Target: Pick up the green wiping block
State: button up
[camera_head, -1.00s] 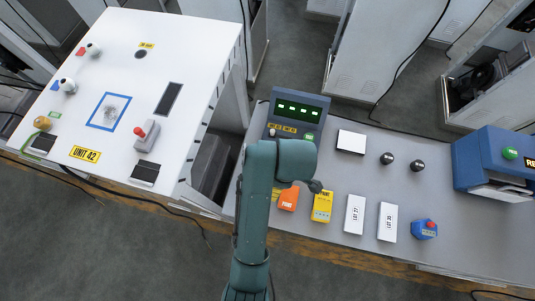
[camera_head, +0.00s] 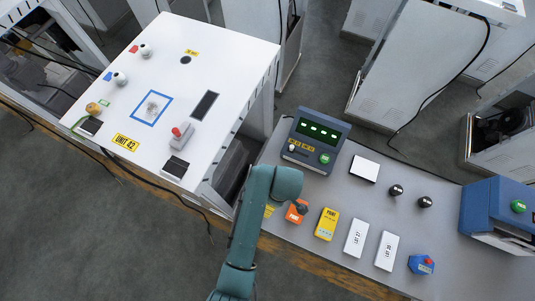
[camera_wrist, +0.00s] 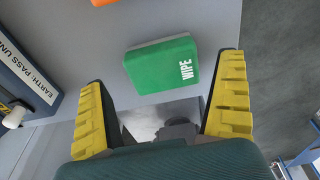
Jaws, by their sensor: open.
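The green wiping block (camera_wrist: 160,66), marked WIPE, lies on the grey bench top in the wrist view. My gripper (camera_wrist: 161,78) is open, with one yellow ridged finger to the left of the block and one to the right. The block shows beyond and between the fingertips, with clear space to each finger and nothing held. In the head view the block and my fingers are hidden by my arm.
An orange block (camera_head: 297,211) and a yellow block (camera_head: 326,224) lie on the bench near my arm. A blue console (camera_head: 316,140) stands behind; it also shows at the wrist view's left (camera_wrist: 28,70). White lot boxes (camera_head: 356,238) lie farther right.

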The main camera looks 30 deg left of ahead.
jog(key=f, duration=0.1)
jog(key=a+f, duration=0.1)
jog(key=f, duration=0.2)
jog(key=shift+s+a+f, duration=0.2)
jog(key=shift+a+f, duration=0.15)
jog(key=c, duration=1)
jog(key=shift+c, duration=0.2)
notch_tip(320, 180, up, 10)
jog(key=shift+r+p, duration=0.1)
jog(key=shift+p, duration=0.2)
